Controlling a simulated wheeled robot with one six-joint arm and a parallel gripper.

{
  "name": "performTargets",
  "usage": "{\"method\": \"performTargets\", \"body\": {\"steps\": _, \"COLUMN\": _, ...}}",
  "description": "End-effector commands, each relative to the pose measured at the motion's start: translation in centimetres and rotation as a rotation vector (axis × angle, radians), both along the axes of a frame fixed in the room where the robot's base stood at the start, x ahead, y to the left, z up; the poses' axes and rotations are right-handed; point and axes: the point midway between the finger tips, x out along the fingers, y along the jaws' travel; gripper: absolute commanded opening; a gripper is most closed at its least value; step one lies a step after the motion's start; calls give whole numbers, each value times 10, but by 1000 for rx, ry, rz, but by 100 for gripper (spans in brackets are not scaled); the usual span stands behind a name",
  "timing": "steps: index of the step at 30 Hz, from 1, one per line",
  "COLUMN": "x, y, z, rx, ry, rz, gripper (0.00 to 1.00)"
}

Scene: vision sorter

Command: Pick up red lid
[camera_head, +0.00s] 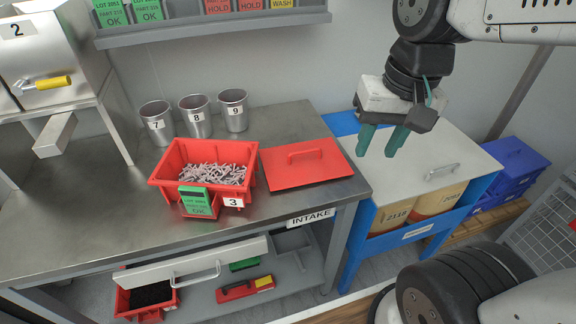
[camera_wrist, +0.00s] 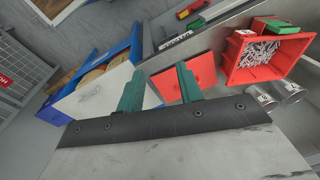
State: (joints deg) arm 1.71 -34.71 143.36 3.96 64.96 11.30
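The red lid (camera_head: 302,166) is a flat square plate with a raised handle on top. It lies flat on the steel workbench, to the right of the red bin (camera_head: 169,169). It also shows in the wrist view (camera_wrist: 190,80), partly behind a finger. My gripper (camera_head: 382,148) is to the right of the lid and above the grey-topped blue cabinet. Its two green fingers are apart, and nothing is between them. In the wrist view the open fingers (camera_wrist: 159,82) show at the lid's near left side.
The red bin holds many small grey parts and a green card. Metal cups (camera_head: 196,116) numbered 7, 8 and 9 stand behind it. The blue cabinet (camera_head: 489,180) stands right of the bench (camera_head: 100,211). A shelf (camera_head: 215,31) with coloured cards hangs above.

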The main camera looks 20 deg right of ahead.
Motion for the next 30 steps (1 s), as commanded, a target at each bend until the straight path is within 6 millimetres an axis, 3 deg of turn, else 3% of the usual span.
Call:
{"method": "performTargets", "body": {"steps": 9, "x": 134, "y": 11, "z": -53, "rx": 207, "ry": 83, "rz": -693, "gripper": 36}}
{"method": "performTargets", "body": {"steps": 15, "x": 198, "y": 7, "z": -102, "rx": 290, "ry": 136, "rz": -1089, "gripper": 36}}
{"method": "performTargets", "body": {"steps": 21, "x": 228, "y": 3, "z": -132, "rx": 329, "ry": 162, "rz": -1303, "gripper": 36}}
{"method": "performTargets", "body": {"steps": 30, "x": 238, "y": 9, "z": -162, "rx": 334, "ry": 169, "rz": -1343, "gripper": 36}}
